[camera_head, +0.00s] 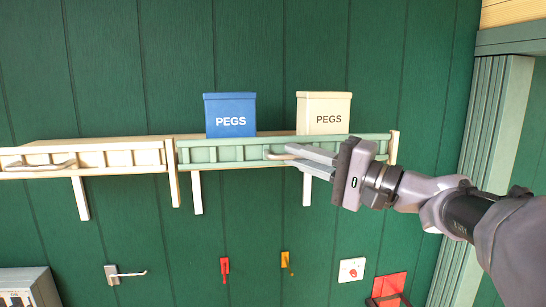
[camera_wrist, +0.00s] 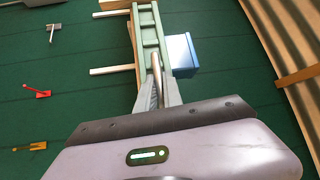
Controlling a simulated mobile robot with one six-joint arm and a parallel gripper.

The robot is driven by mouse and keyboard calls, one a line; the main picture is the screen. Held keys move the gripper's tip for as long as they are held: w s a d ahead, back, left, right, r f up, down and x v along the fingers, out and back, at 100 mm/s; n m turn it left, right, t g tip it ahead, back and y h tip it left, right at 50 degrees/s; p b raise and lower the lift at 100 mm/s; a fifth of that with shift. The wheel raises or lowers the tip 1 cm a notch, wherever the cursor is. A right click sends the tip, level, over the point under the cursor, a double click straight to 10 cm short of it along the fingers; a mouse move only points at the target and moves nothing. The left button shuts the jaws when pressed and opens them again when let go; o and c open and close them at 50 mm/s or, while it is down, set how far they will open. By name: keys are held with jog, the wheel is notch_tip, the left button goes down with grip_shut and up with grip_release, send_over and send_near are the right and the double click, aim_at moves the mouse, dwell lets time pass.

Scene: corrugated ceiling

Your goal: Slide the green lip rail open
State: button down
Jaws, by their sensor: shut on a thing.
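The green lip rail (camera_head: 225,153) runs along the front of the right-hand shelf and has slats between its two bars. A pale handle (camera_head: 285,154) sits on the rail. My gripper (camera_head: 284,154) is shut on this handle, coming in from the right. In the wrist view the green rail (camera_wrist: 147,28) stretches away from the fingers, and the handle (camera_wrist: 156,66) stands between the fingertips. The fingers and wrist cover part of the rail's right half in the head view.
A blue PEGS box (camera_head: 230,117) and a cream PEGS box (camera_head: 323,115) stand on the shelf behind the rail. A cream rail (camera_head: 100,158) with its own handle is at left. Below are a wall hook (camera_head: 125,274), red hook (camera_head: 225,266) and yellow hook (camera_head: 286,260).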

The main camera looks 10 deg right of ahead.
notch_tip(320, 180, down, 6)
jog(key=b, duration=0.8)
jog(key=shift+f, duration=0.15)
jog(key=c, duration=1.5)
grip_release()
jog(key=b+v, duration=0.5)
jog(key=v, duration=1.2)
jog(key=shift+s+d+f, duration=0.1)
jog(key=shift+s+d, duration=0.05)
jog(key=shift+s, duration=0.05)
